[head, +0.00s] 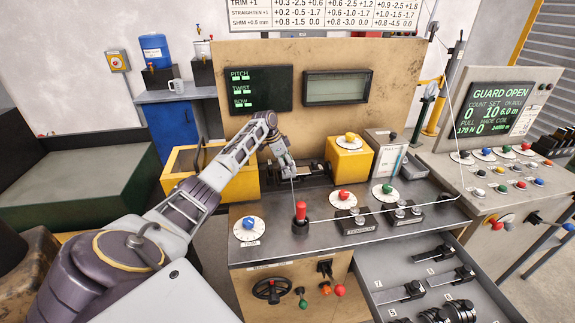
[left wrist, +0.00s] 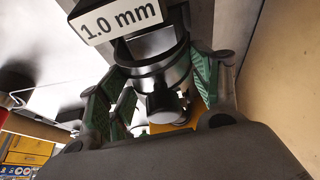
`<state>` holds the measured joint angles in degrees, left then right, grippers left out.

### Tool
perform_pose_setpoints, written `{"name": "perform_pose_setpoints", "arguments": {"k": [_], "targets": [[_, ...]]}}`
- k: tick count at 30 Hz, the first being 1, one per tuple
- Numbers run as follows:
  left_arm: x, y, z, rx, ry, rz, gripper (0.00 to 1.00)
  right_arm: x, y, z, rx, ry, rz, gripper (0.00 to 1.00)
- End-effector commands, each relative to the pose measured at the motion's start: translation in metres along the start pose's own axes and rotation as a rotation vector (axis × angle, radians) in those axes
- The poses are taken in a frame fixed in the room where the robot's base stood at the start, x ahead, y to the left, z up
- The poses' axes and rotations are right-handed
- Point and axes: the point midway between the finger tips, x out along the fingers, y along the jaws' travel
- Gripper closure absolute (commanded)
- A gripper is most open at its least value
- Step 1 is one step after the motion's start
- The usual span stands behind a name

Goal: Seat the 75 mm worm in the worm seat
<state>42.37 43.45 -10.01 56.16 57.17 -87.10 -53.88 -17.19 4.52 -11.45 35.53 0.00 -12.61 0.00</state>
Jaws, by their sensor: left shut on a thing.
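My left gripper (head: 289,172) is over the back of the bench, at a dark metal mechanism (head: 312,175) in front of the tan panel. In the left wrist view its green-padded fingers (left wrist: 160,85) are closed around a dark, shiny metal cylinder (left wrist: 165,105), which I take to be the worm. A white label reading 1.0 mm (left wrist: 118,20) is close beyond it. The worm seat cannot be told apart clearly; the gripper hides part of the mechanism. I cannot tell whether the cylinder rests in it. My right gripper is not in view.
A red-topped post (head: 300,215) and dials are in front. A thin line crosses the bench's right side. An open drawer (head: 405,272) holds dark parts.

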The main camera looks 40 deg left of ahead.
Motion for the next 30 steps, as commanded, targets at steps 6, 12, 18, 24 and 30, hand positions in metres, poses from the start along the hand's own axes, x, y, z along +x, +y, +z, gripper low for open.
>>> {"name": "perform_pose_setpoints", "arguments": {"k": [6, 12, 18, 24, 30], "targets": [[0.002, -0.0002, 0.0005, 0.0, 0.002, -0.001, 0.72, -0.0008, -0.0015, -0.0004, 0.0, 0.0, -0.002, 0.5], [0.0047, -0.0002, 0.0016, 0.001, 0.002, -0.001, 0.72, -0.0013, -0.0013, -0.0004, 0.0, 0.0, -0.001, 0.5], [0.0068, -0.0002, 0.0024, 0.0, 0.002, -0.001, 0.72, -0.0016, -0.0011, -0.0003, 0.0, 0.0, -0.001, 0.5], [0.0072, -0.0003, 0.0027, 0.0, 0.002, -0.001, 0.72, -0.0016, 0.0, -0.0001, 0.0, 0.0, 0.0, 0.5], [0.0071, -0.0003, 0.0027, 0.0, 0.002, -0.001, 0.72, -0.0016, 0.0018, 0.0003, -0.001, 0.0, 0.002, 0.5]]}}
